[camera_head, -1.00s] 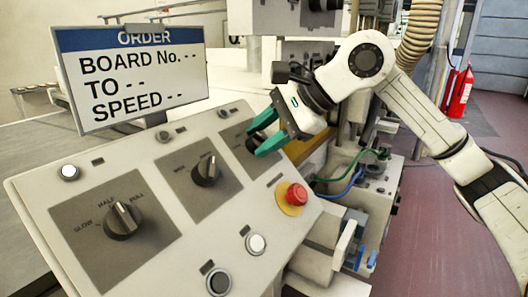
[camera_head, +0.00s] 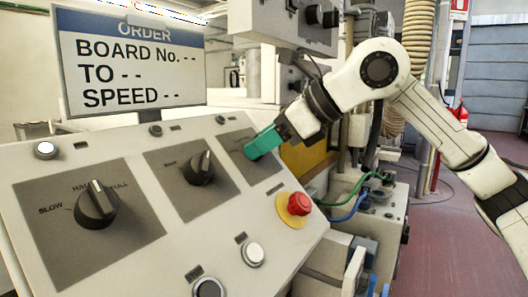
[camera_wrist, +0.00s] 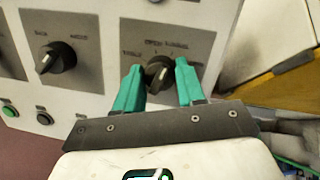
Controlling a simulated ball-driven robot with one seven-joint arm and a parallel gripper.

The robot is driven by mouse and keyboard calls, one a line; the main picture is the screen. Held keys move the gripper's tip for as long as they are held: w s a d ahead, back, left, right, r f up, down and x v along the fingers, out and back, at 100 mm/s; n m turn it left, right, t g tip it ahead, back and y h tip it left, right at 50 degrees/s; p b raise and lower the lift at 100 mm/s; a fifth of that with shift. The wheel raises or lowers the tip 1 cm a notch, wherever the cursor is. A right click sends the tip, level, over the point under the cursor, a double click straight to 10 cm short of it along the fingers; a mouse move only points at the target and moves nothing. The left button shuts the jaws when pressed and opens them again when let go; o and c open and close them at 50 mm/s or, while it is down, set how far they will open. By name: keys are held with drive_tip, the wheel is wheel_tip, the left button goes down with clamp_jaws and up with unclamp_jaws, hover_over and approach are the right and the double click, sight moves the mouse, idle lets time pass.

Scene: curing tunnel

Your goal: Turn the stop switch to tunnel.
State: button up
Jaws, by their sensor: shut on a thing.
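A sloped grey console (camera_head: 130,150) carries three black rotary knobs on dark square plates. The right-hand knob (camera_wrist: 158,74) sits between the green fingers of my gripper (camera_wrist: 158,66) in the wrist view, and the gripper is shut on it. Small labels arc above this knob, too blurred to read surely. In the head view my gripper (camera_head: 264,143) reaches the right plate (camera_head: 233,143) from the right and hides its knob. The middle knob (camera_head: 198,168) and the left knob (camera_head: 96,205), marked SLOW, HALF and FULL, are free.
A red mushroom button (camera_head: 297,204) on a yellow ring lies below the right plate. White and black push buttons sit along the console's lower edge. An order board (camera_head: 130,62) stands behind, its number, destination and speed blank. Green and blue cables hang at the right.

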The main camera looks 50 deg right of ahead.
drive_tip(key=shift+f+m+b, duration=0.2)
drive_tip(key=shift+m+b, duration=0.15)
drive_tip(key=shift+m, duration=0.25)
drive_tip(key=o, duration=1)
drive_tip(key=shift+r, duration=0.15)
drive_tip(key=shift+o, duration=0.2)
drive_tip(key=p+v, duration=0.1)
drive_tip(key=v, duration=1)
drive_tip(key=shift+a+p, duration=0.2)
drive_tip(key=shift+p, duration=0.15)
